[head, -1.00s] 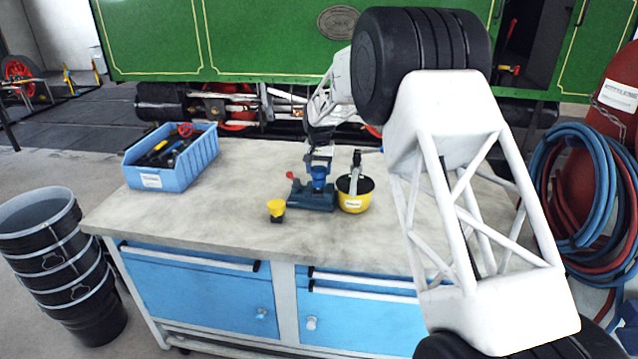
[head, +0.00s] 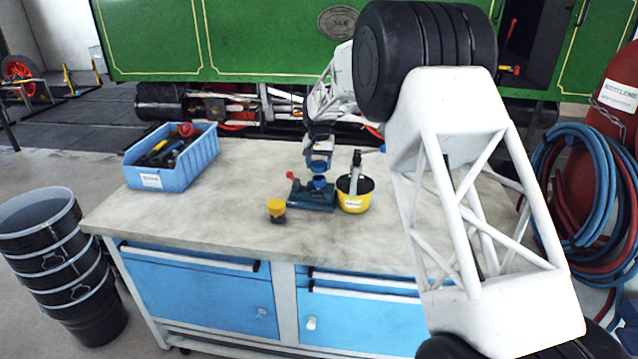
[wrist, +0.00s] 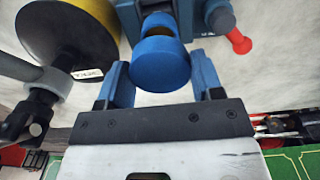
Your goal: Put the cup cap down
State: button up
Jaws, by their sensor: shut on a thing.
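The cup cap (wrist: 160,62) is a blue round piece seen between the two blue fingers of my gripper (wrist: 160,84) in the wrist view. My gripper is shut on it. In the head view my gripper (head: 319,168) is over the dark blue vise-like tool (head: 312,198) on the workbench, and the blue cap (head: 319,182) shows just below it. From these views I cannot tell whether the cap touches the tool. A small yellow-topped dark piece (head: 276,207) stands on the bench to the left.
A yellow pot (head: 354,203) with a dark inside and a grey-handled tool in it stands right of the vise-like tool. A blue bin (head: 172,178) of tools is at the bench's back left. The bench's left front (head: 180,222) is clear. A red knob (wrist: 240,41) sticks out nearby.

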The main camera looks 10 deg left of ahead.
jog(key=s+d+f, duration=0.1)
jog(key=s+f, duration=0.1)
jog(key=s, duration=0.7)
jog(key=s+d+f, duration=0.2)
jog(key=s+f, duration=0.1)
jog(key=s, duration=0.6)
jog(key=s+d+f, duration=0.2)
jog(key=s+f, duration=0.1)
jog(key=s, duration=0.6)
jog(key=shift+d+f, duration=0.1)
send_over(310, 223)
jog(key=shift+f, duration=0.75)
jog(key=shift+f, duration=1.75)
jog(key=shift+f, duration=0.15)
